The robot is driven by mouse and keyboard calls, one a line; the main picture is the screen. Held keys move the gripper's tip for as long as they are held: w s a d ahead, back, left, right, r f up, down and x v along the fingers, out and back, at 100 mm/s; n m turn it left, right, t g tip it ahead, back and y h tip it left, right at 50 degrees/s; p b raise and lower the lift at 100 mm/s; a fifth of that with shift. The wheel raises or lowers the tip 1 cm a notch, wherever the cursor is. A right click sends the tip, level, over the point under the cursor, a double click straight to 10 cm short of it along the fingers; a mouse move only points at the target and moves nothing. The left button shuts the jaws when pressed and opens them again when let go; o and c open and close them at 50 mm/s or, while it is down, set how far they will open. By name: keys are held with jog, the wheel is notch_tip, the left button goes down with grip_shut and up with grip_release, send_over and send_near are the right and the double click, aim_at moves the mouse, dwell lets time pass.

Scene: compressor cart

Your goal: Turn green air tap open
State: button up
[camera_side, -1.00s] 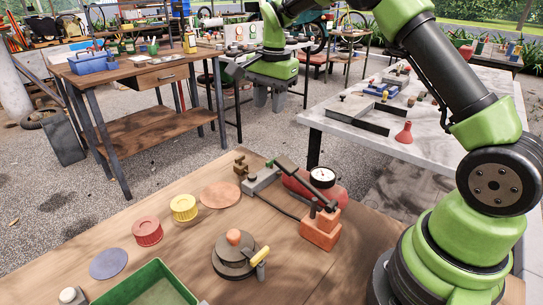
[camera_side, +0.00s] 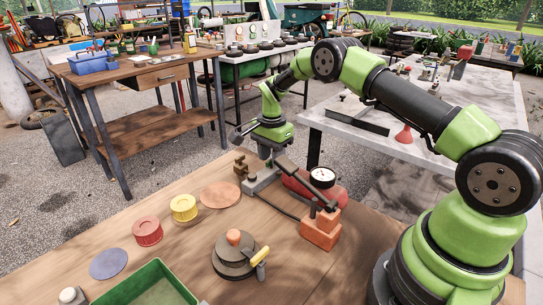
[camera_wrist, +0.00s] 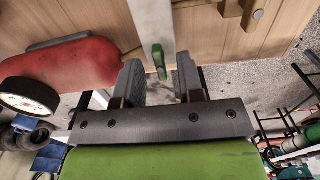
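The green air tap handle (camera_wrist: 159,60) shows in the wrist view as a small upright green lever at the end of a pale grey bar (camera_wrist: 152,20). My gripper (camera_wrist: 158,72) is open, with one finger on each side of the handle's line. Whether either finger touches it cannot be told; gaps show on both sides. In the side view my gripper (camera_side: 272,156) points down above the grey metal block (camera_side: 262,182) at the table's back edge. The green handle cannot be made out there.
A brass fitting (camera_side: 241,165) stands to the left. A green tray (camera_side: 150,285) and coloured discs sit farther left on the wooden table.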

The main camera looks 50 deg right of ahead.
jog(key=shift+f, duration=0.2)
jog(key=shift+c, duration=0.4)
grip_shut()
